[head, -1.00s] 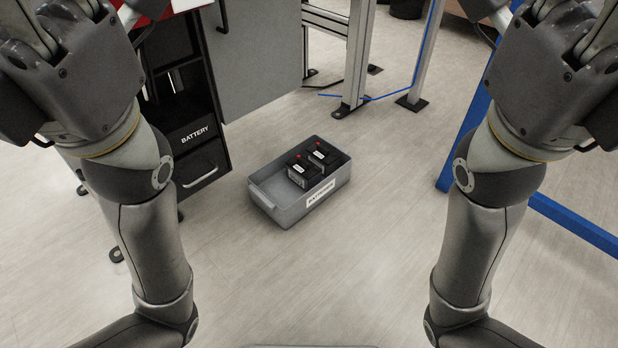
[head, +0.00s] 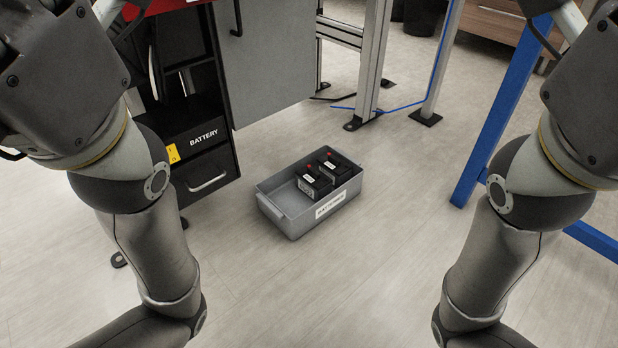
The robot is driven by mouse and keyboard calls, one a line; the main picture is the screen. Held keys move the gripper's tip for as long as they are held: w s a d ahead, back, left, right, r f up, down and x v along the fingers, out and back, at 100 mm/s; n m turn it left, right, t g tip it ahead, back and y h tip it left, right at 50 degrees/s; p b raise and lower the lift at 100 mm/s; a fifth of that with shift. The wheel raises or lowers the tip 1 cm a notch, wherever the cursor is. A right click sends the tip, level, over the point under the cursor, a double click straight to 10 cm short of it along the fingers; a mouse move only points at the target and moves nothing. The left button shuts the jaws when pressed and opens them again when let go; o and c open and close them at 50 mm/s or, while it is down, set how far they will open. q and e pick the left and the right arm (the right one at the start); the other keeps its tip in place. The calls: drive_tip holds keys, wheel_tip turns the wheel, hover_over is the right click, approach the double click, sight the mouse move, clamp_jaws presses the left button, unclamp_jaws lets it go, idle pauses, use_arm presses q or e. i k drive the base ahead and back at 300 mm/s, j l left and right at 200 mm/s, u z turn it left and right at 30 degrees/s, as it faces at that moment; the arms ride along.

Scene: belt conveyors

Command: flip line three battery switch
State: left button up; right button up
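A black compartment labelled BATTERY (head: 203,136) sits in the dark cabinet at the left of the head view, partly behind my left arm. A small yellow tag (head: 173,153) shows at its left edge. I cannot make out a switch there. Both my arms are raised at the sides of the view. Their gripper fingertips lie outside the picture, so neither gripper shows.
A grey bin (head: 291,226) holding two black batteries (head: 316,183) stands on the floor in the middle. A silver-handled drawer (head: 208,181) is below the battery compartment. Metal conveyor legs (head: 374,65) and a blue frame (head: 497,115) stand beyond. The front floor is clear.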

sight(174, 156)
drive_tip(key=u, duration=0.85)
